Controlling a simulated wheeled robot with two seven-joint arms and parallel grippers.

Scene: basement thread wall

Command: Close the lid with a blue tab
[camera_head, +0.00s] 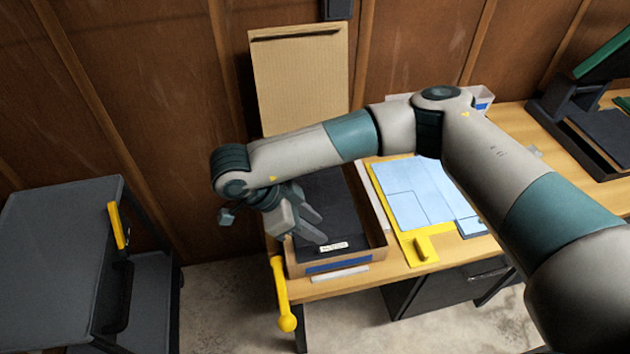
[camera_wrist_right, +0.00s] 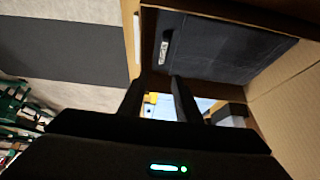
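A cardboard box (camera_head: 377,238) stands on the left end of the wooden bench, with a blue strip (camera_head: 338,264) on its front wall. Its tan lid (camera_head: 300,85) stands upright at the back, open, with a dark band along its top edge. No blue tab shows on the lid's visible face. My right gripper (camera_head: 318,225) is above the box's dark interior, with its fingers apart and nothing between them. The right wrist view shows the dark interior (camera_wrist_right: 220,48) beyond the two spread fingers (camera_wrist_right: 158,92). My right arm crosses in front of the lid's lower part. My left gripper is not in view.
A yellow-edged board with light blue sheets (camera_head: 400,195) lies right of the box. A yellow handle (camera_head: 280,290) is at the bench's front left. A dark case with a green-edged lid (camera_head: 600,55) stands far right. A dark cabinet (camera_head: 55,250) is at left.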

